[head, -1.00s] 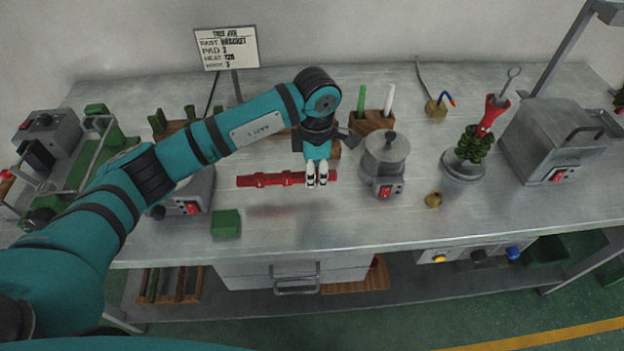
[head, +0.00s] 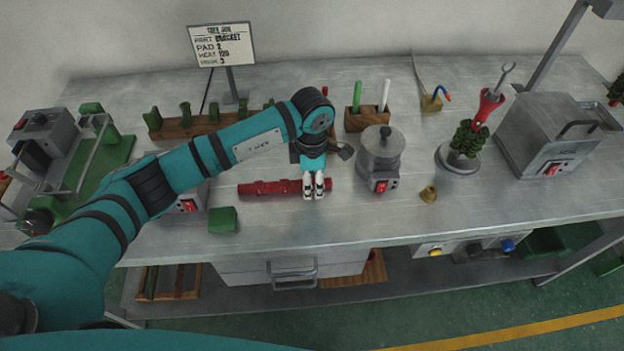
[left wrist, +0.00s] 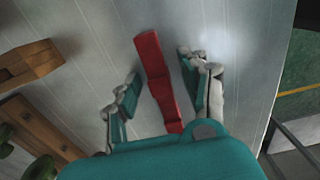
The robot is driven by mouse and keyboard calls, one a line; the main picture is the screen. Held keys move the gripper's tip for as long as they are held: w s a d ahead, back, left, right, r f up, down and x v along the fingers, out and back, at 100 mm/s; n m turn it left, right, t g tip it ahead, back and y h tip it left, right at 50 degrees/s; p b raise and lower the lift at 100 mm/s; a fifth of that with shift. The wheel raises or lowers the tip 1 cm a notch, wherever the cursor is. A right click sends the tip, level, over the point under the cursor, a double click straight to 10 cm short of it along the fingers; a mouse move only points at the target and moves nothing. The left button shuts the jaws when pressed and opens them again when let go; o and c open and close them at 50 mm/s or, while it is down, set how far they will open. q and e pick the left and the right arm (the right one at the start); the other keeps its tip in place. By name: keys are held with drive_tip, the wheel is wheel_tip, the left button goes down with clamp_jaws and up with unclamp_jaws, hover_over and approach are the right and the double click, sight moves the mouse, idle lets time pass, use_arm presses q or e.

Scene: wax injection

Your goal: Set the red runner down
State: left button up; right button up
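The red runner (head: 270,188) is a long notched bar, lying flat on the grey bench top in the middle of the head view. My left gripper (head: 313,188) is low over its right end, fingers pointing down. In the left wrist view the red runner (left wrist: 157,75) passes between the two fingers of my left gripper (left wrist: 162,92). The fingers stand apart, with a gap showing on each side of the bar. The runner's near end is hidden behind the gripper body. My right gripper is not in view.
A green block (head: 223,220) sits front-left of the runner. A wooden rack (head: 190,126) with green pieces is behind. The bench between runner and front edge is mostly clear.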

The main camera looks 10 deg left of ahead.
use_arm(q)
drive_tip(key=shift+r, duration=0.55)
wheel_tip(320, 180, up, 11)
drive_tip(key=b, duration=0.2)
drive_tip(key=shift+b, duration=0.4)
